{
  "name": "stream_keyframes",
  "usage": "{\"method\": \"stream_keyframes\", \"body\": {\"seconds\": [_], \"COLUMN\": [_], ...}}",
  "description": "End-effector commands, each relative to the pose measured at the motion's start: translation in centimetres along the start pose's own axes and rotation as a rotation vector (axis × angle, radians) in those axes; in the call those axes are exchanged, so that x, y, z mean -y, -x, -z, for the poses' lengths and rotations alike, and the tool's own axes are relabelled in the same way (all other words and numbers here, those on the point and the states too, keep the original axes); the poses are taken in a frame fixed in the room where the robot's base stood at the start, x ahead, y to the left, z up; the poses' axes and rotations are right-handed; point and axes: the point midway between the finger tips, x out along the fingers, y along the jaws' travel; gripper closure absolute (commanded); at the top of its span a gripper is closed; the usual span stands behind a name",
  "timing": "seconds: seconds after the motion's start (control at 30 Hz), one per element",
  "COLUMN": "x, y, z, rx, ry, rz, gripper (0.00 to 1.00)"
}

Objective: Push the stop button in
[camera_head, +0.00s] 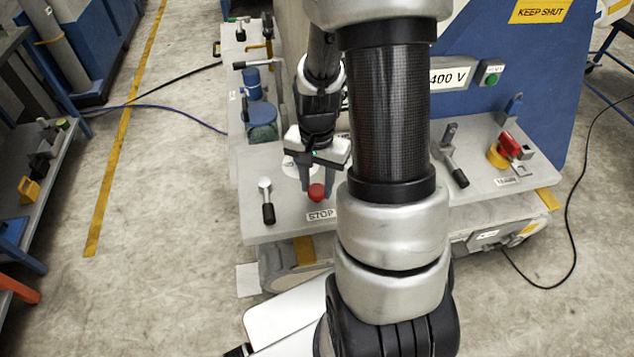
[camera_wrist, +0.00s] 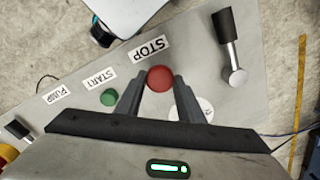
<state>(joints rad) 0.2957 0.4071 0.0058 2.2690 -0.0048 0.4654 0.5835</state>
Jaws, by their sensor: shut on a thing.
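The stop button (camera_head: 317,192) is a round red button on the grey panel, beside a white STOP label (camera_head: 321,215). It also shows in the wrist view (camera_wrist: 160,78), with the STOP label (camera_wrist: 150,49) next to it. My gripper (camera_head: 317,190) points down at the panel, with one dark finger on each side of the button. In the wrist view my gripper's fingertips (camera_wrist: 160,82) are shut on the red button's sides. How far the button stands out from the panel cannot be told.
A green START button (camera_wrist: 108,97) lies to the left in the wrist view. A black-handled lever (camera_head: 267,200) stands left of the stop button, and another lever (camera_head: 455,165) stands farther right. A red knob on yellow (camera_head: 508,146) is at the panel's right. My arm hides the panel's middle.

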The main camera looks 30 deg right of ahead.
Motion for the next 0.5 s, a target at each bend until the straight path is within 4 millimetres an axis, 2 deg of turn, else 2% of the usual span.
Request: {"method": "stream_keyframes", "body": {"seconds": [0.03, 0.27, 0.3, 0.4, 0.5], "x": [-0.01, -0.04, -0.04, -0.04, -0.03], "y": [-0.93, -0.73, -0.74, -0.74, -0.70], "z": [0.00, -0.04, -0.05, -0.05, -0.04], "rx": [0.000, 0.001, 0.001, 0.001, 0.001], "ry": [0.001, 0.000, 0.000, 0.000, 0.000], "rz": [-0.001, -0.001, -0.001, -0.001, -0.001], "gripper": [1.00, 1.00, 0.64, 0.47, 0.46]}}
